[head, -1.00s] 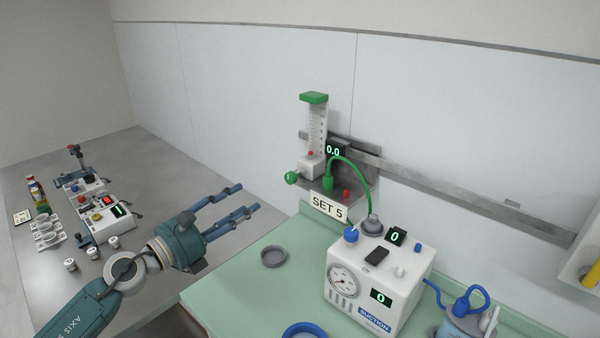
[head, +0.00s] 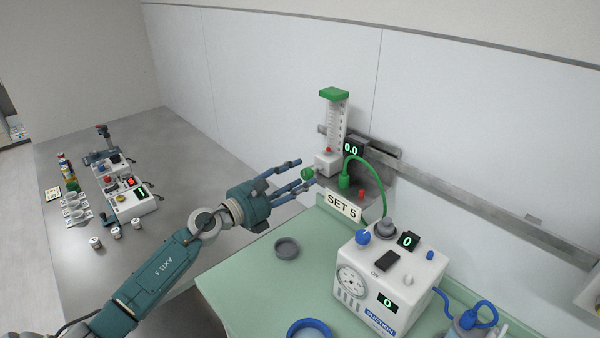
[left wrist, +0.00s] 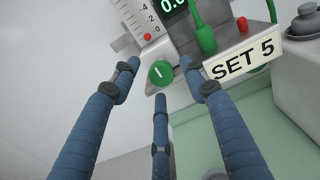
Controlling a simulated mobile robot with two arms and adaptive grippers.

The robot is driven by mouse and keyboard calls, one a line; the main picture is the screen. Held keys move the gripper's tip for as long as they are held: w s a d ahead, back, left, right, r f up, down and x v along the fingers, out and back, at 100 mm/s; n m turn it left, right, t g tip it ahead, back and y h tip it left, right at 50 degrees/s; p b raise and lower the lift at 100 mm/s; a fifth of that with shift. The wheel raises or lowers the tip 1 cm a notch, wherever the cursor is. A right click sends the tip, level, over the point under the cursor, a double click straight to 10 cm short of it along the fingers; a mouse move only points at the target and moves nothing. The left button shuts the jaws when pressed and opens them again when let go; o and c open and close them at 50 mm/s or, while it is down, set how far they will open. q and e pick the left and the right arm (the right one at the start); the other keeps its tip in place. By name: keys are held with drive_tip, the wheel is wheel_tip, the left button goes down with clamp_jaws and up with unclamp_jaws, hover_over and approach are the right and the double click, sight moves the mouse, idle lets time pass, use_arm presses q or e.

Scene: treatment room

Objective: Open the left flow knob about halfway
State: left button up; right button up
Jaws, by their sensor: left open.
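The green flow knob (head: 307,173) sits at the lower left of the flowmeter (head: 335,125), which has a green top and hangs on the wall rail. The flowmeter's display (head: 352,148) reads 0.0. My left gripper (head: 301,178) is open, with its blue fingers at the knob in the head view. In the left wrist view the round knob (left wrist: 161,73) faces me with a white mark, between the spread fingertips. I cannot tell whether any finger touches it. A red bead (left wrist: 147,37) sits at the bottom of the scale. My right gripper is out of view.
A "SET 5" sign (head: 343,206) is just right of and below the knob. A white suction unit (head: 385,280) stands on the green counter (head: 245,280), near a grey ring dish (head: 287,248). A green hose (head: 378,180) runs down from the flowmeter.

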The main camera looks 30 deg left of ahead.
use_arm(q)
drive_tip(key=shift+w+d, duration=0.15)
drive_tip(key=shift+w, duration=0.2)
clamp_jaws()
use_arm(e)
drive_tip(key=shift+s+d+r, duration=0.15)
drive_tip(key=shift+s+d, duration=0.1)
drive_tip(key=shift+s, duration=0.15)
use_arm(q)
drive_tip(key=shift+r+n, duration=0.15)
drive_tip(key=shift+n, duration=0.25)
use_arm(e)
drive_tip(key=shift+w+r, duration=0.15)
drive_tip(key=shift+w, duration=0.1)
